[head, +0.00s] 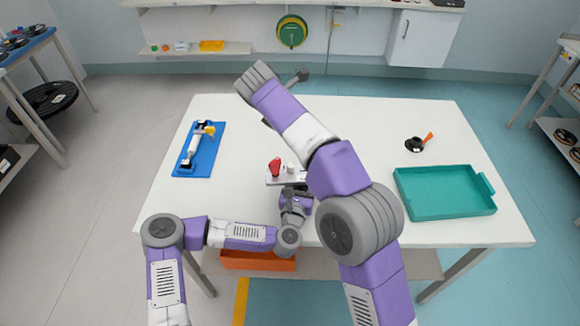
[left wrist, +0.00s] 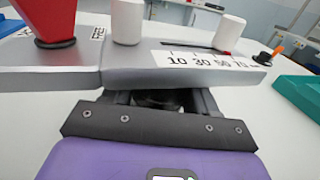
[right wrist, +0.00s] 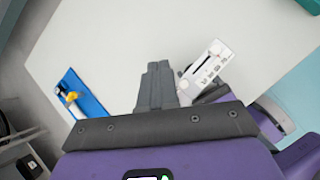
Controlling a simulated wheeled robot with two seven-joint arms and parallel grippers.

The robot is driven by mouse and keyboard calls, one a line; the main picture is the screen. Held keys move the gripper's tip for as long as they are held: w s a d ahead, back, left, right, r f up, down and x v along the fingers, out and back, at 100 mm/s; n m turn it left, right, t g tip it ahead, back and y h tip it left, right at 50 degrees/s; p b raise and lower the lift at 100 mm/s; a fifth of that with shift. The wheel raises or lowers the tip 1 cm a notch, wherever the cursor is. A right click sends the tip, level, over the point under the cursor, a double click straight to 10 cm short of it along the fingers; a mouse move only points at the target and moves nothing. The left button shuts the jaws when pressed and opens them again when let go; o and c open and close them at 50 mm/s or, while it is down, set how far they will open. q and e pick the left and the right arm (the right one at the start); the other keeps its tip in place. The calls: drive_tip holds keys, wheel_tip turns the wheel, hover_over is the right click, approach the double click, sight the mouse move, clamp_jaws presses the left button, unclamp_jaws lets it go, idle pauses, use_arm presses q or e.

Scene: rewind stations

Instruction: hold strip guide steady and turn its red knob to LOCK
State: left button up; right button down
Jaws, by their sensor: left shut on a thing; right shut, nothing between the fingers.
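The strip guide (head: 285,180) is a light grey plate on the white table, near the middle of its front half. Its red knob (head: 274,167) stands at the left end. My left gripper (left wrist: 160,98) is shut on the plate's near edge. My right gripper (right wrist: 156,84) is shut and empty, above the table and apart from the guide (right wrist: 207,65). The knob is hidden there.
A blue mat (head: 210,160) with a white roller and yellow part lies left. A teal tray (head: 408,205) stands at the right, with a black and orange tool (head: 415,144) behind it. My right arm crosses over the table's middle. An orange bin (head: 258,262) sits below the front edge.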

drive_tip(key=w+d+r+n+t, duration=0.2)
drive_tip(key=w+d+t, duration=0.25)
drive_tip(key=d, duration=0.35)
drive_tip(key=n+g+y, duration=0.3)
drive_tip(key=n+y, duration=0.9)
drive_tip(key=n, duration=0.3)
approach(279, 163)
drive_tip(key=x, duration=0.6)
drive_tip(key=shift+f, duration=0.15)
drive_tip(key=shift+w+a, duration=0.1)
